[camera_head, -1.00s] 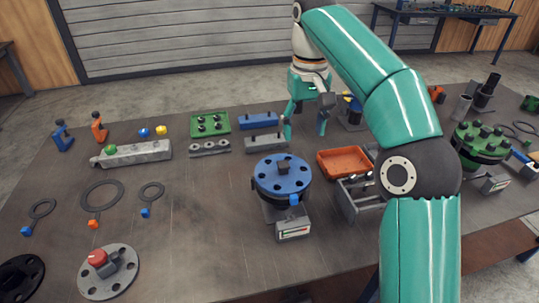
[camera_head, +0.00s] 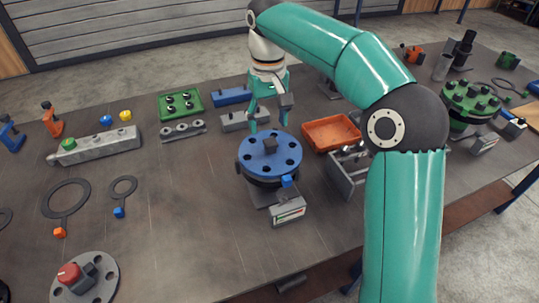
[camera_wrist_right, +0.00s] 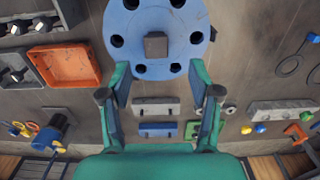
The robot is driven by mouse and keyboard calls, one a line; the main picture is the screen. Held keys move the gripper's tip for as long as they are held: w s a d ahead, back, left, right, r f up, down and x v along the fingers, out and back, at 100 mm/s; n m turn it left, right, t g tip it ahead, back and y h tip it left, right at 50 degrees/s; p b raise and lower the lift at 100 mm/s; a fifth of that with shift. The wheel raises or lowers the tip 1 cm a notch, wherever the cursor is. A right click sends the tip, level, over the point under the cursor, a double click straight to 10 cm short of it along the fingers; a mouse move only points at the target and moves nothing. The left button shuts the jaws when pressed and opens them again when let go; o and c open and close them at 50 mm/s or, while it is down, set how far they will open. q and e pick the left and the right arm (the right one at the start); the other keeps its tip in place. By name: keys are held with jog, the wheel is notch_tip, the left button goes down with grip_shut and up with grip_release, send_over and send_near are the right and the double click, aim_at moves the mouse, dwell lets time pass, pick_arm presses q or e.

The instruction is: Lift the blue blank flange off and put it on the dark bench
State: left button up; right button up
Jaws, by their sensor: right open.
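The blue blank flange (camera_head: 281,156) lies flat on top of a short pipe stand near the middle of the dark bench (camera_head: 190,220). It is a round disc with several bolt holes and a dark square knob (camera_head: 270,145) in its centre. My right gripper (camera_head: 268,112) is open and empty, pointing down just behind and above the flange. In the right wrist view the flange (camera_wrist_right: 182,58) and its knob (camera_wrist_right: 156,45) lie beyond the open fingertips (camera_wrist_right: 160,90). My left gripper is in neither view.
An orange tray (camera_head: 332,132) and grey rack (camera_head: 346,172) stand right of the flange. A green flange (camera_head: 470,98) is farther right. Gasket rings (camera_head: 66,199) and a red-knobbed disc (camera_head: 86,279) lie left. The bench between is bare.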

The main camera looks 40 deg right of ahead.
aim_at(270, 141)
jog(key=shift+s+d+f, duration=0.1)
jog(key=shift+d+f, duration=0.05)
jog(key=shift+f, duration=1.45)
jog(key=shift+d+f, duration=0.1)
jog(key=shift+f, duration=1.5)
grip_shut()
jog(key=shift+r, duration=0.1)
